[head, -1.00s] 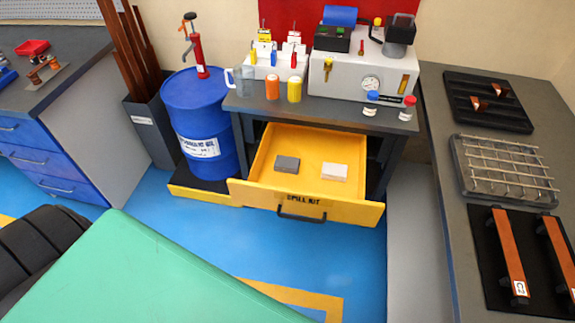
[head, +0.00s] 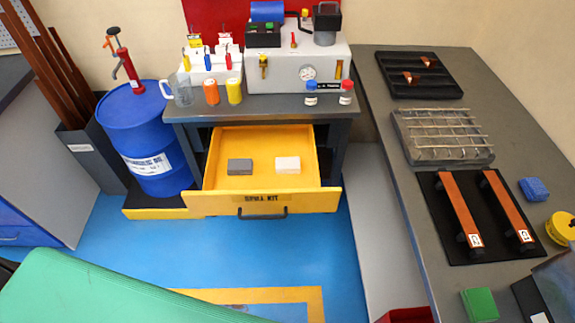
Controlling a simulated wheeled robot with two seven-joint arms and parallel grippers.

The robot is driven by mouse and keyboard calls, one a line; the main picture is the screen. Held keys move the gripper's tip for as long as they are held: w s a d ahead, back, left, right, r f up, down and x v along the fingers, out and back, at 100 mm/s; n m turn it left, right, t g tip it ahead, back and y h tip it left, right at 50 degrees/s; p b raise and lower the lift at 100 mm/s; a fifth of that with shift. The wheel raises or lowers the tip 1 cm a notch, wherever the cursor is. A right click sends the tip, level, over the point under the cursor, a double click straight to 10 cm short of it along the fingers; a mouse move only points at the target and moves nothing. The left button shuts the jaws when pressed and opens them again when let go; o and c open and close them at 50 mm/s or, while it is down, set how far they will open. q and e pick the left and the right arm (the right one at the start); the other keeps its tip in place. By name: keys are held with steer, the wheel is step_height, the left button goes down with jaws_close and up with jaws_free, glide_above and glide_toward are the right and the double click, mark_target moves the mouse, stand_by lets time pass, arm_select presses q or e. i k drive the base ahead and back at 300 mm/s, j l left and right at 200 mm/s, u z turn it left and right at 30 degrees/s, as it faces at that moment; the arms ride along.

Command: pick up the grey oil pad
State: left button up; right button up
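The grey oil pad (head: 240,166) is a small dark grey block. It lies flat inside the open yellow spill kit drawer (head: 214,199), toward the left. A white pad (head: 288,165) lies to its right in the same drawer, apart from it. The drawer is pulled out under the grey bench and has a black handle (head: 263,213) on its front. Neither of my grippers shows in the head view.
A blue oil drum (head: 148,125) with a red pump stands left of the drawer. The bench (head: 275,105) overhangs the drawer's back and carries cups, small bottles and a white machine. A long grey counter (head: 380,130) runs along the right.

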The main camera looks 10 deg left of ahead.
mark_target(240, 167)
steer(key=u, duration=0.95)
steer(key=i+j+z, duration=0.2)
steer(key=i+j, duration=0.25)
steer(key=j, duration=0.1)
